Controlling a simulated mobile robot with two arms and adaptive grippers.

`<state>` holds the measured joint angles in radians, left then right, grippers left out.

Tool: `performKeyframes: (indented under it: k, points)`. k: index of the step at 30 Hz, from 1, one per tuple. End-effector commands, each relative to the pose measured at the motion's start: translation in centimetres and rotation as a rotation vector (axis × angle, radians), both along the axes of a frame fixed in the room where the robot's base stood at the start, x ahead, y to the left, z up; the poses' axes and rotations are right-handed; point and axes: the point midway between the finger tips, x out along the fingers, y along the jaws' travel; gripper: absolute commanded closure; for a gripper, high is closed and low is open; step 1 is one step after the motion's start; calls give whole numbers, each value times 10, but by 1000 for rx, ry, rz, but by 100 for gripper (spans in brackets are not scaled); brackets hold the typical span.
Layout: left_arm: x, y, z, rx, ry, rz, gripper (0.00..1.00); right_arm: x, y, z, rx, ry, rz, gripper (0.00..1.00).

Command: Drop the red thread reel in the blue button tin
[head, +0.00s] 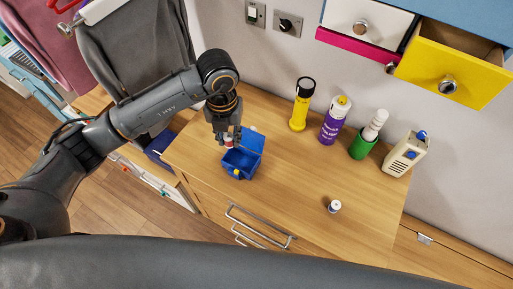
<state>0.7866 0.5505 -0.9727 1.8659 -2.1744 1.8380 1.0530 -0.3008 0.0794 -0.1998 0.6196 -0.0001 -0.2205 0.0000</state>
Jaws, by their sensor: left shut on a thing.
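The blue button tin (233,170) stands open near the left end of the wooden dresser top, its lid (252,139) raised at the back. My left gripper (229,142) points down over the tin's back left edge. It is shut on the red thread reel (229,142), of which a small red and white part shows between the fingers. The fingers hide part of the reel, and I cannot tell whether it touches the tin. My right gripper is not in view.
A small white reel (334,206) stands at the front right. An open yellow drawer (448,68) overhangs the right. The middle is clear.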

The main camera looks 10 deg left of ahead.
Motion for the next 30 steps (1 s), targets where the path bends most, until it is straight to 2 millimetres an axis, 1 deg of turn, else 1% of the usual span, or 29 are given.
performKeyframes:
  k: [3,8,18,21,24,30]
  points:
    - [7,-1,0,1,0,14,88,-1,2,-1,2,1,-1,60]
    - [8,0,-8,1,0,17,88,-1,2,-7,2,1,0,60]
    - [8,-1,-47,0,-1,15,88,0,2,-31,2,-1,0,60]
    - [8,-1,-56,0,-1,16,88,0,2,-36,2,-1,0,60]
    - [8,-1,-59,1,-1,16,88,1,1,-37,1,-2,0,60]
    - [8,-1,-58,1,-1,15,88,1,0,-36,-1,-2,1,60]
